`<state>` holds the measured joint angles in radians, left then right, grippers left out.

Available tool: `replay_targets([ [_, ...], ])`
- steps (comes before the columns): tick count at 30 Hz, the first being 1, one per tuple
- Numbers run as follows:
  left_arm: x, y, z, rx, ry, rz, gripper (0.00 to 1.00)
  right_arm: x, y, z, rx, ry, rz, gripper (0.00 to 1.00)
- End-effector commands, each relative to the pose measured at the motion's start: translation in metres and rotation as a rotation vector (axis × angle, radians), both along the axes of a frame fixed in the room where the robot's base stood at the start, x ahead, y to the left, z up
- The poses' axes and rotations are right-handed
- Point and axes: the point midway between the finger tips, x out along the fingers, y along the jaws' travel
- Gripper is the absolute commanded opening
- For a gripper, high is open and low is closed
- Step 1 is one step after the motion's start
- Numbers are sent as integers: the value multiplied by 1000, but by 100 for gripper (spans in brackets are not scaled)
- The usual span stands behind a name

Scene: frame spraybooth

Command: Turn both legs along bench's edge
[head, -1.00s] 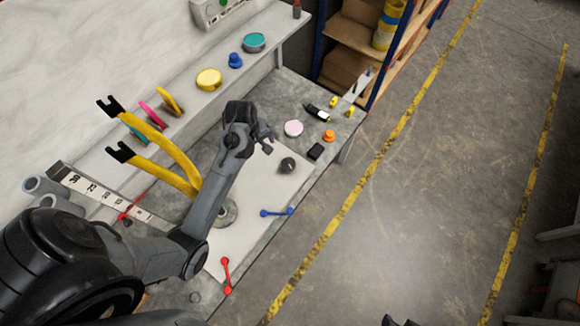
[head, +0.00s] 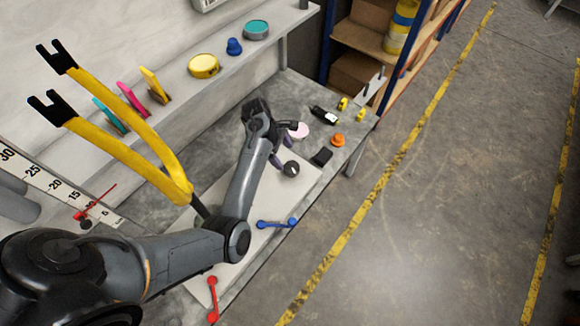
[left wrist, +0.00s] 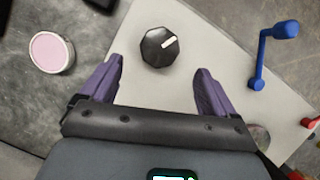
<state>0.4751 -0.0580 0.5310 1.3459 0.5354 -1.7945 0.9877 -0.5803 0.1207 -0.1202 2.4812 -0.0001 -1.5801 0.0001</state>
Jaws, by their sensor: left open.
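A yellow two-legged fork (head: 118,140) with black ends rises over the bench at left. A blue bar (head: 277,224) with round ends lies near the bench's front edge; it also shows in the left wrist view (left wrist: 258,68). A similar red bar (head: 213,296) lies nearer me; its end shows in the left wrist view (left wrist: 309,123). A black knob with a white pointer (left wrist: 162,47) sits on the pale board. My left gripper (head: 288,147) is open and empty, with its purple fingers (left wrist: 157,68) either side of the knob, short of it. My right gripper is out of view.
A pink disc (head: 301,131), a black block (head: 321,156) and an orange piece (head: 338,140) lie on the bench beyond the gripper. A shelf (head: 220,93) with yellow and blue discs runs along the wall. The pale board (head: 238,265) has free room around the bars.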

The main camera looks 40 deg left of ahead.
Motion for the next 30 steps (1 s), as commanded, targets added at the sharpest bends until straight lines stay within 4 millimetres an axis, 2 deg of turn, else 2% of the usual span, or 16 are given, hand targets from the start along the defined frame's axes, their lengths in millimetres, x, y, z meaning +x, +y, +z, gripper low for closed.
replay_targets([
  [1, 1, -4, -12, -3, 1, -1, 89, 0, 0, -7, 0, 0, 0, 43],
  [3, 3, -9, -23, -3, 1, -2, 89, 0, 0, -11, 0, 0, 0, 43],
  [12, 9, -22, -60, 0, 0, -3, 89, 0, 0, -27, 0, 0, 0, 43],
  [18, 11, -26, -68, 1, -1, -3, 89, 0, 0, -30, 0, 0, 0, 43],
  [27, 11, -26, -69, 1, -1, -3, 89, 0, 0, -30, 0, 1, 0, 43],
  [30, 11, -26, -69, 1, -1, -3, 76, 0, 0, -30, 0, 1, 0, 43],
])
